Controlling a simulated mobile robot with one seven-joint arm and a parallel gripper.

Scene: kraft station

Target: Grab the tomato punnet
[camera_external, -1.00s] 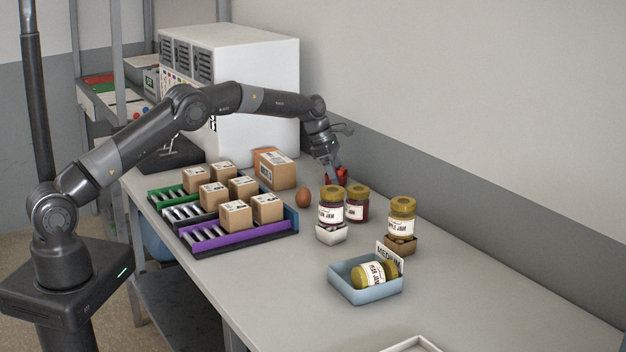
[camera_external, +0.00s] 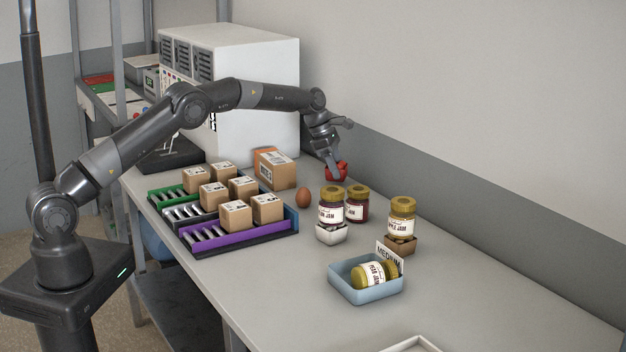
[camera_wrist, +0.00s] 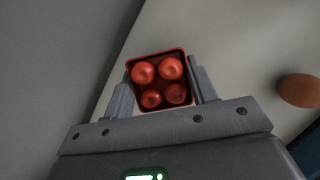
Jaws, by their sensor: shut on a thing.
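The tomato punnet is a small red square tray (camera_wrist: 160,54) with several red tomatoes (camera_wrist: 171,68) in it. In the wrist view it sits between the two fingers of my gripper (camera_wrist: 160,92), which is shut on it. In the external view my gripper (camera_external: 334,176) points down at the back of the table near the wall, with the red punnet (camera_external: 342,170) at its fingertips. The fingers hide part of it. Whether its base is clear of the table is hard to tell.
A brown egg (camera_external: 303,197) lies close to my gripper on the left. Jam jars (camera_external: 331,207) stand in front. Cardboard boxes (camera_external: 237,214) sit on coloured racks at the left. A blue bin (camera_external: 366,290) holds a tipped jar. The front right of the table is mostly clear.

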